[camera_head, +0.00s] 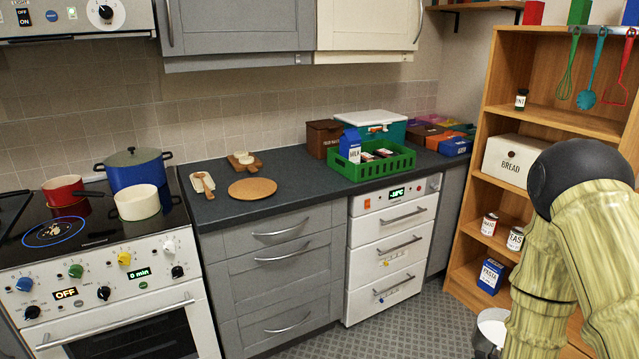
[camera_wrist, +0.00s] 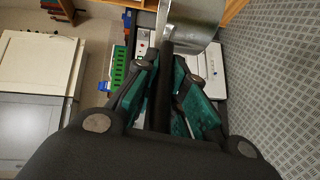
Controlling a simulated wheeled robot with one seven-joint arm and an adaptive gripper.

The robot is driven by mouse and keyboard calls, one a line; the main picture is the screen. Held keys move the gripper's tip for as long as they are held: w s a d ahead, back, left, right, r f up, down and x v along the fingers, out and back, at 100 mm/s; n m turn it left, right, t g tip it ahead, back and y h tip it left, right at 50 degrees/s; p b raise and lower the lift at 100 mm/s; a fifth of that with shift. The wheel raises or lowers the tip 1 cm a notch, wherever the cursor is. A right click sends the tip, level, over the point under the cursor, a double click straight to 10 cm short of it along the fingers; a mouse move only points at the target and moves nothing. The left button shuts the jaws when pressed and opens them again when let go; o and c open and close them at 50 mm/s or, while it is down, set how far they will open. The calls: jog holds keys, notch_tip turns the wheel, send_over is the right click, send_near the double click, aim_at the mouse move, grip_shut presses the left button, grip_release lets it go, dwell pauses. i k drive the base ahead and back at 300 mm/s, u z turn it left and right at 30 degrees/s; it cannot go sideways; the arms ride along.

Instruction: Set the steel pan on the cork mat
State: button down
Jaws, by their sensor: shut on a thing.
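The cork mat (camera_head: 252,188) is a round tan disc lying flat and bare on the dark countertop, left of the green crate. The steel pan (camera_head: 488,331) shows partly at the bottom right of the head view, low in front of the shelf and beside my arm. In the wrist view the steel pan (camera_wrist: 198,22) is at the top, with its dark handle running down between the fingers. My gripper (camera_wrist: 167,68) is shut on that handle. The gripper's fingers are not clearly visible in the head view.
The countertop (camera_head: 290,210) has free room around the mat. The stove (camera_head: 90,220) holds several pots. A wooden shelf (camera_head: 560,118) stands at right.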

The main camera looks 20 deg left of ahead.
aim_at(258, 194)
jog(key=u, duration=0.55)
jog(key=i, duration=0.5)
jog(key=u, duration=0.45)
